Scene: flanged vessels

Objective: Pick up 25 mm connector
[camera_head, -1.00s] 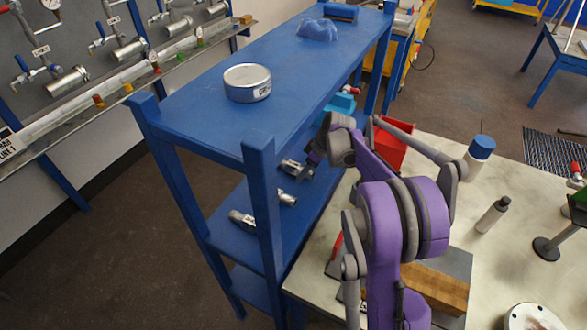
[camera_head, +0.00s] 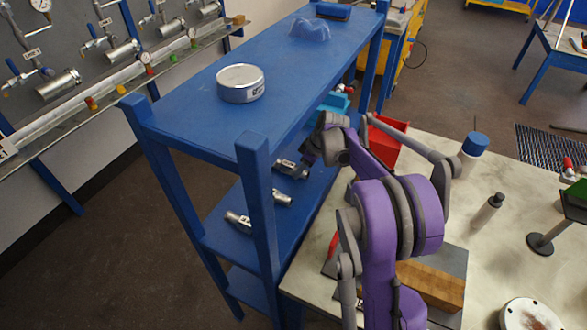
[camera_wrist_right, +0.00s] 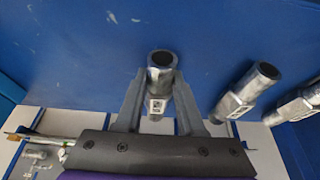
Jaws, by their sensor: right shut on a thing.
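My right gripper (camera_wrist_right: 159,95) is shut on a silver metal connector (camera_wrist_right: 160,73), with one grey finger on each side of it. The connector has an open round end and a small white label whose text is too small to read, so I cannot confirm its size. In the head view this connector (camera_head: 290,169) is at the blue rack's middle shelf, beside my right gripper (camera_head: 305,158), which is partly hidden by its own arm. Whether it touches the shelf I cannot tell. Two similar connectors (camera_wrist_right: 247,90) (camera_wrist_right: 296,104) lie to its right in the wrist view. My left gripper is not in view.
The blue rack (camera_head: 185,110) has a top shelf above the gripper and a corner post (camera_head: 258,215) close by. A round metal tin (camera_head: 240,83) stands on top. A worktable (camera_head: 500,240) with a red bin (camera_head: 386,145) and a blue-capped bottle (camera_head: 473,150) is at right.

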